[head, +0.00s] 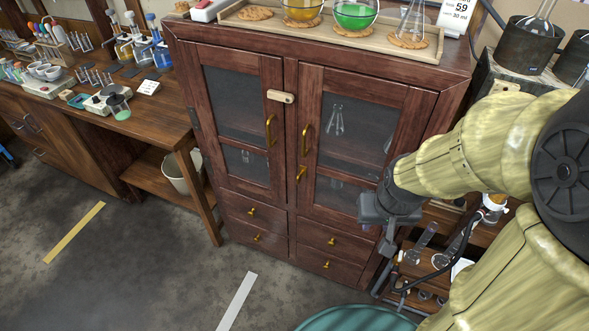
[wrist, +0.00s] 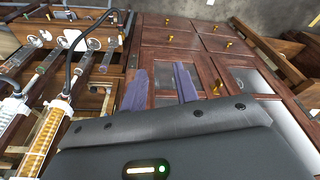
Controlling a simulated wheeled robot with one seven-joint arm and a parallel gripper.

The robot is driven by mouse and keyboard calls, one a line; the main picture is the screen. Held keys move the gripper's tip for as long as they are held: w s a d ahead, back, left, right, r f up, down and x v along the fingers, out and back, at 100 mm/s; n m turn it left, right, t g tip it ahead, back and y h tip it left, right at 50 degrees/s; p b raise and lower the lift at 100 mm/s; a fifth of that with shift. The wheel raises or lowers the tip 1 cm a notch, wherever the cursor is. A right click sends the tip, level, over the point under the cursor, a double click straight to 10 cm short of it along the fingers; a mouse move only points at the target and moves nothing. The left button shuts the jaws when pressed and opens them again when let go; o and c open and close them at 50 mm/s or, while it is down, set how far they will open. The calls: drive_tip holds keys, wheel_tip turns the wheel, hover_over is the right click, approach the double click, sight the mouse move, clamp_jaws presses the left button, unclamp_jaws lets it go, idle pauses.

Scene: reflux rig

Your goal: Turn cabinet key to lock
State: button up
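The dark red wooden cabinet (head: 292,72) stands in the middle of the head view, with both glass doors closed. The brass cabinet key (head: 301,173) sits on the right door, just below that door's brass handle (head: 306,139). A brass piece on the door in the wrist view (wrist: 215,88) looks like the key, but it is small and partly unclear. My gripper (head: 386,246) is in front of the cabinet's right side, to the right of and lower than the key, touching nothing visible. In the wrist view its two fingers (wrist: 161,72) stand apart with nothing between them.
Drawers with brass knobs (head: 332,241) lie below. A tray (head: 262,26) with flasks stands on top. A glassware rack (head: 418,278) is at the right, a teal round object (head: 355,318) in front. Floor at left front is clear.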

drive_tip(key=w+a+f+m+t+b, duration=0.3)
drive_tip(key=w+a+f+t+b, duration=0.25)
drive_tip(key=w+a+f, duration=0.95)
drive_tip(key=s+a+f+m+t+h+b, duration=0.1)
drive_tip(key=s+a+f+t+h+b, duration=0.1)
drive_tip(key=a+t+h, duration=0.4)
wheel_tip(320, 180, down, 3)
drive_tip(key=s+a+t, duration=0.1)
drive_tip(key=a+t, duration=0.1)
drive_tip(key=t, duration=0.1)
drive_tip(key=shift+s+a+r+b, duration=0.2)
drive_tip(key=shift+s+a+b, duration=0.05)
drive_tip(key=shift+a+b, duration=0.1)
